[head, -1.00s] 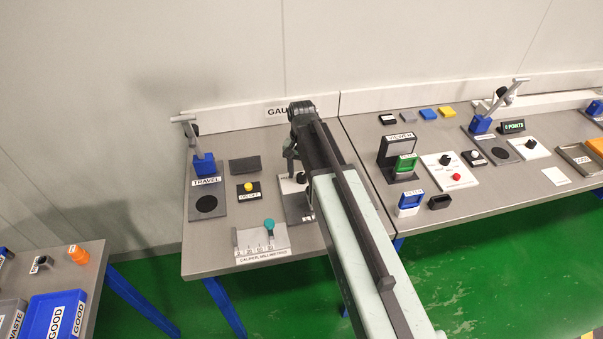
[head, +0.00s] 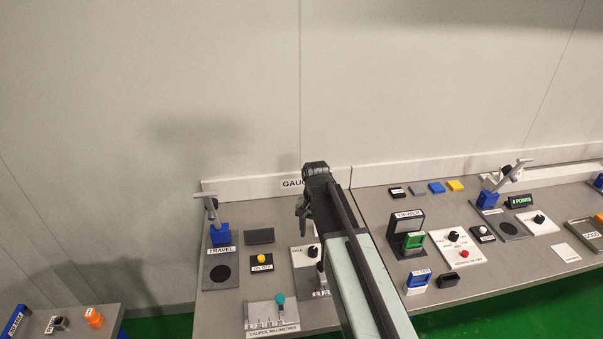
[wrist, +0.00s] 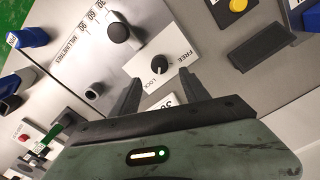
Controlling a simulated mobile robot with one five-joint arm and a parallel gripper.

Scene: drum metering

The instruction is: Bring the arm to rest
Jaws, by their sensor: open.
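My gripper (head: 303,225) hangs at the end of my raised, extended arm, over the gauge bench (head: 232,312) in the head view. In the wrist view its two dark fingers (wrist: 157,90) stand apart with nothing between them. Beyond them is a white panel with a black knob (wrist: 158,68) marked LOCK and FREE. A larger black knob (wrist: 119,33) sits by a millimetre scale. The gripper looks clear of the panel, though the exact gap cannot be told. My arm hides part of the bench in the head view.
A travel stand (head: 220,237), a yellow on/off button (head: 261,258) and a caliper with a teal knob (head: 280,299) stand left of my arm. A viewer (head: 408,232) and a blue filter holder (head: 418,279) stand to the right. The wall behind is bare.

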